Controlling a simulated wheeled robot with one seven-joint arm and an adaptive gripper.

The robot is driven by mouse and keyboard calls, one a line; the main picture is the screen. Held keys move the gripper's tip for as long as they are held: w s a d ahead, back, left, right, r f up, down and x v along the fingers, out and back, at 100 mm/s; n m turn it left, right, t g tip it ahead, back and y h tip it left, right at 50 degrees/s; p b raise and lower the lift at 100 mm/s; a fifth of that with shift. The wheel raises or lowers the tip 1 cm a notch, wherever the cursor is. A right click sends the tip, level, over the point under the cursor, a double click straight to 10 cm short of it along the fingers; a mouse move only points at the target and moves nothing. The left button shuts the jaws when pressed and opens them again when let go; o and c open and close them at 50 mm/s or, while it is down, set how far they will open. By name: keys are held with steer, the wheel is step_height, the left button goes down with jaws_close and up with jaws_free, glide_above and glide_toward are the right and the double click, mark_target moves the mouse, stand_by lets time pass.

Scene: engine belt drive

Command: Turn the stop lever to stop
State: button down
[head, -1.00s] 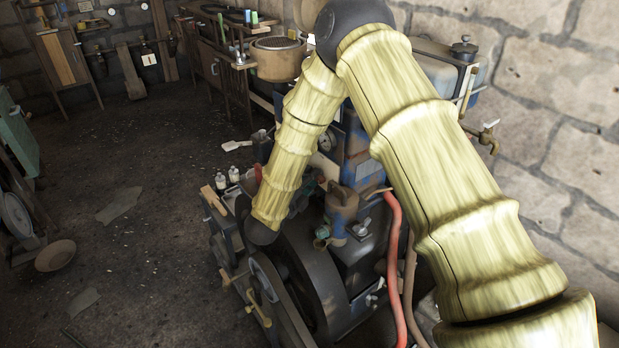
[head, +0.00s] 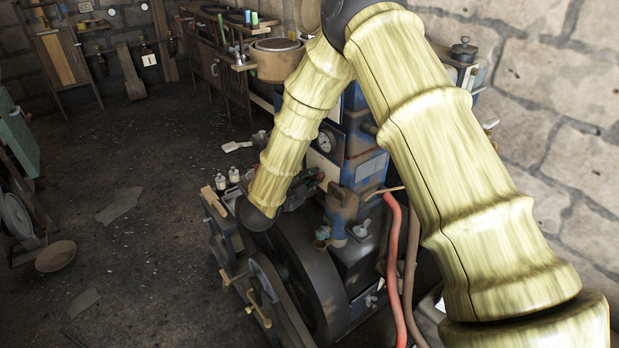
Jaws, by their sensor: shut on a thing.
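The engine (head: 366,140) is a blue and rusty block with a round gauge (head: 326,142) and a large dark flywheel (head: 318,268) in front. My gripper (head: 312,181) is a dark shape beyond the lower end of my forearm, beside the engine's near left face. Its fingers are shut on a small reddish part, which I take to be the stop lever (head: 321,178). The lever is small and partly covered by the fingers, so its exact angle is hard to tell.
A rusty pot-like fitting (head: 341,203) and a red hose (head: 394,270) are right of the gripper. Two small bottles (head: 227,179) stand on a ledge to its left. A stone wall (head: 560,110) bounds the right.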

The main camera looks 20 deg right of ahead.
steer(key=n+g+p, duration=0.3)
steer(key=n, duration=0.1)
steer(key=shift+r+n, duration=0.1)
steer(key=shift+n, duration=0.2)
steer(key=n+g+p, duration=0.2)
steer(key=n, duration=0.1)
steer(key=shift+n+g, duration=0.3)
steer(key=shift+n, duration=0.1)
steer(key=shift+p, duration=0.3)
steer(key=c, duration=1.4)
jaws_free()
steer(key=shift+o, duration=0.2)
steer(key=v, duration=1.2)
steer(key=shift+a+f, duration=0.2)
steer(key=shift+f, duration=0.1)
steer(key=shift+w, duration=0.1)
